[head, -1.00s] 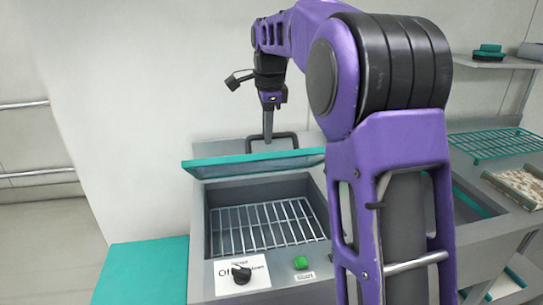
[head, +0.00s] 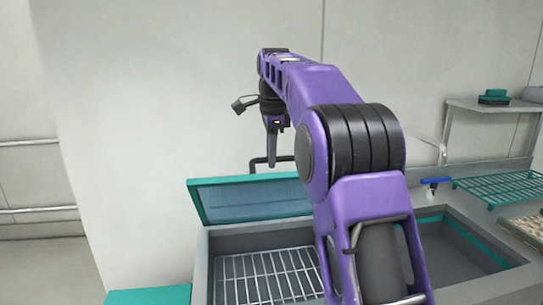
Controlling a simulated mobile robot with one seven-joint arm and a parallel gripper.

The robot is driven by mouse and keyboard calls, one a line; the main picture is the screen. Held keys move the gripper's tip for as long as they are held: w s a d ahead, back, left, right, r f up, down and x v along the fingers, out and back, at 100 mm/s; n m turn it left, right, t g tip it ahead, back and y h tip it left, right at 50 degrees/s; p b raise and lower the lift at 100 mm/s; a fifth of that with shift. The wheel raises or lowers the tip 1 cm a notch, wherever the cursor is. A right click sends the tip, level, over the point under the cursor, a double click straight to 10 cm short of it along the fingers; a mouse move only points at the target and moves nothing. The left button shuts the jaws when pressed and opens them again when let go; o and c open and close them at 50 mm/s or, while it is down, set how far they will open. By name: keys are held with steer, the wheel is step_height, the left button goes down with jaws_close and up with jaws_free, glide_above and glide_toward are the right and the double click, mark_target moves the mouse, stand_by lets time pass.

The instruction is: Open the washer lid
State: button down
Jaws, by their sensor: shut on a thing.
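The washer lid (head: 250,200) is a teal-framed panel hinged at the back of the grey washer (head: 225,240). It stands raised and tilted, so its underside faces me and the basin with its wire rack (head: 262,277) is open below. The lid's dark bar handle (head: 260,163) shows above the lid's upper edge. My gripper (head: 272,158) points down at the handle, behind the lid's upper edge, and is shut on the handle. The exact contact at the fingertips is small and partly hidden.
A sink basin (head: 450,255) lies to the right, with a blue-handled tap (head: 433,184) and a teal rack (head: 502,187) beyond it. A wall shelf (head: 490,105) holds a teal sponge. A teal surface (head: 150,296) is at lower left. My arm hides the washer's right side.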

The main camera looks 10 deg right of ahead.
steer(key=shift+f, duration=0.3)
steer(key=c, duration=0.8)
jaws_free()
steer(key=shift+w+f, duration=0.1)
steer(key=shift+w, duration=0.2)
steer(key=shift+s, duration=0.15)
steer(key=shift+v, duration=3.9)
